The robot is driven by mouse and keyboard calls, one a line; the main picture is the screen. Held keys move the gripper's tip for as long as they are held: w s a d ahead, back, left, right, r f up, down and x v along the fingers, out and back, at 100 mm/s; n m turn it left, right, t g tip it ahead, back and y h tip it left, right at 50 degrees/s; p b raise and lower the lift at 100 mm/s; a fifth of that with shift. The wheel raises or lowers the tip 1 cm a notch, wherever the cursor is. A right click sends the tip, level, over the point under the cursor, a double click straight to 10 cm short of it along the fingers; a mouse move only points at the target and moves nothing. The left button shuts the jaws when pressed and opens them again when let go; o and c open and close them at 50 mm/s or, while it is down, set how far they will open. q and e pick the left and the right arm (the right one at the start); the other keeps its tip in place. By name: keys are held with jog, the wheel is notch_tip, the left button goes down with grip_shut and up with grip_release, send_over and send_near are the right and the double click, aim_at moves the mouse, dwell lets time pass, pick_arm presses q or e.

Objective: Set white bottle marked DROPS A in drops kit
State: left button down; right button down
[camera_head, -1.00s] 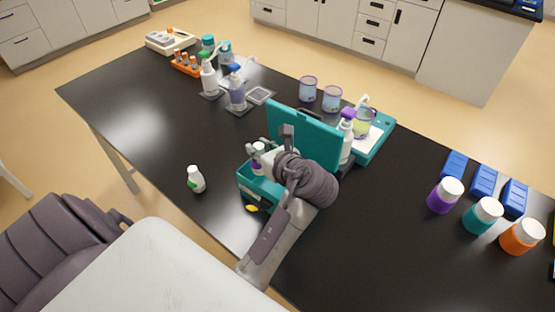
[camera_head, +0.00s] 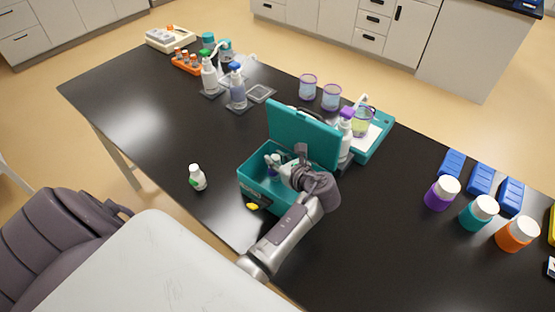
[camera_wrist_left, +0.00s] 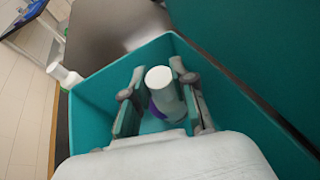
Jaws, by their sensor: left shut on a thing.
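The drops kit is an open teal box (camera_head: 252,182) with its lid raised at the back. My left gripper (camera_head: 273,164) is down inside the box in the head view. In the left wrist view, its two fingers are shut around a white bottle (camera_wrist_left: 160,80) with a purple band, between the box walls (camera_wrist_left: 92,115). The bottle stands roughly upright within the kit; whether it touches the floor cannot be told. No DROPS A marking is readable. Another white bottle (camera_head: 197,178) with a green mark stands on the table left of the kit. My right gripper is not in view.
A yellow latch (camera_head: 252,206) is on the kit's front. Behind the lid stand a purple-capped bottle (camera_head: 346,116) and a teal tray (camera_head: 384,128). Purple (camera_head: 442,193), teal (camera_head: 480,213) and orange (camera_head: 518,233) jars stand at right.

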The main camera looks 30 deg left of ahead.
pick_arm(q)
jog(key=shift+w+f+p, duration=0.15)
jog(key=shift+f+p, duration=0.1)
jog(key=shift+p, duration=0.05)
jog(key=shift+f, duration=0.2)
jog(key=c, duration=1.2)
grip_release()
jog(key=shift+f, duration=0.1)
